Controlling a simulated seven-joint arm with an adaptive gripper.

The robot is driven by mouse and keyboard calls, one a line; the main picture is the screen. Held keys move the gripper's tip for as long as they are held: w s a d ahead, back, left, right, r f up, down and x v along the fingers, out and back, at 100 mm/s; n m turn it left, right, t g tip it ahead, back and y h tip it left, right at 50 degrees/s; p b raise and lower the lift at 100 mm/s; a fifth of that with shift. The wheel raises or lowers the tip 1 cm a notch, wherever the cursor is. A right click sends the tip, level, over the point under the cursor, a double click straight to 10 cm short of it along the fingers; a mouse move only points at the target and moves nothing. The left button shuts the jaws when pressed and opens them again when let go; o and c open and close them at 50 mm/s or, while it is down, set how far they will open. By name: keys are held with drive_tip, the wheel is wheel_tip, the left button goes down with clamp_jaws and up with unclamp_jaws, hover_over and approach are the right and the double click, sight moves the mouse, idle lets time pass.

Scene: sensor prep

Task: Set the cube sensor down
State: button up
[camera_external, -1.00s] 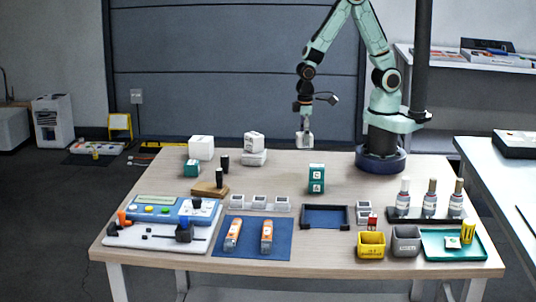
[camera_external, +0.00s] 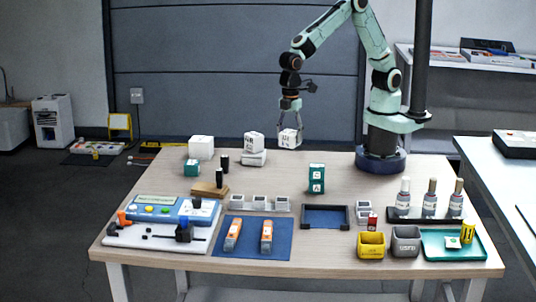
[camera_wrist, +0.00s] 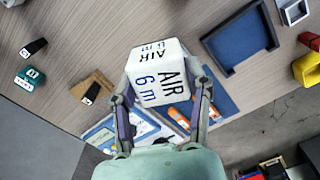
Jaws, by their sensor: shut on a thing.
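The cube sensor (camera_external: 289,138) is a white cube with dark lettering. My gripper (camera_external: 290,110) is shut on it and holds it above the back of the wooden table (camera_external: 350,172), tilted. In the wrist view the cube (camera_wrist: 158,72) shows "AIR" and "6 m" lettering between the two fingers of my gripper (camera_wrist: 160,100). The spot right below the cube is partly hidden in the wrist view.
White cubes (camera_external: 253,142) stand stacked at the back left, near a larger white box (camera_external: 201,148). A green box (camera_external: 316,179) stands mid-table. A black-framed blue tray (camera_external: 325,207) and a blue mat (camera_external: 283,250) lie nearer the front. Bare table surrounds the green box.

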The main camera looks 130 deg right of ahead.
drive_tip(key=w+a+f+n, duration=0.2)
drive_tip(key=a+n, duration=0.3)
drive_tip(key=a, duration=1.2)
hover_over(305, 242)
drive_tip(key=f, duration=0.8)
drive_tip(key=shift+s+d+f, duration=0.1)
drive_tip(key=shift+s+f, duration=0.05)
drive_tip(key=shift+s, duration=0.25)
drive_tip(key=shift+w+f, duration=0.5)
drive_tip(key=shift+f, duration=1.55)
drive_tip(key=shift+f, duration=0.1)
drive_tip(key=o, duration=1.2)
drive_tip(key=shift+c, duration=0.2)
